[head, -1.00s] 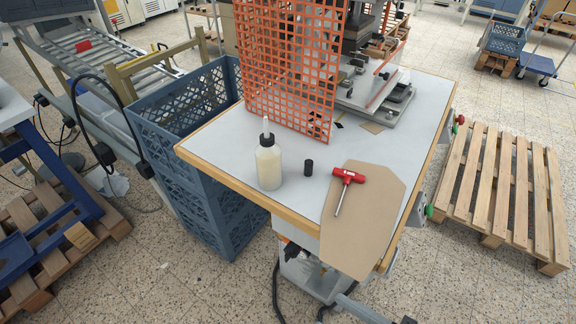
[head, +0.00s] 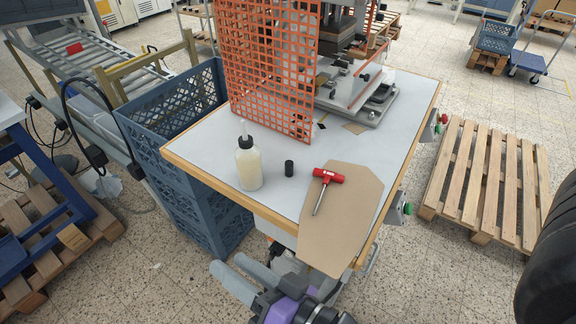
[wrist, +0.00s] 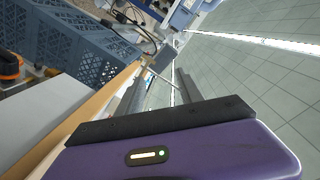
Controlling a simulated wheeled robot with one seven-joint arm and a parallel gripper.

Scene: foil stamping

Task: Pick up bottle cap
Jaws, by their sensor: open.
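The bottle cap (head: 289,168) is a small black cylinder standing on the grey table, just right of a cream bottle (head: 248,166) with a black top and pale nozzle. My gripper (head: 228,262) shows at the bottom of the head view, with grey fingers and a purple body. It is in front of the table's near edge, apart from the cap. Its fingers are open and empty; they also show in the wrist view (wrist: 163,70), pointing past the table edge. The cap is not seen in the wrist view.
A red-handled tool (head: 327,180) lies on a brown board (head: 345,215) right of the cap. An orange mesh guard (head: 270,75) stands behind, with a press beyond it. Blue crates (head: 190,165) are stacked against the table's left side. A wooden pallet (head: 485,185) lies at right.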

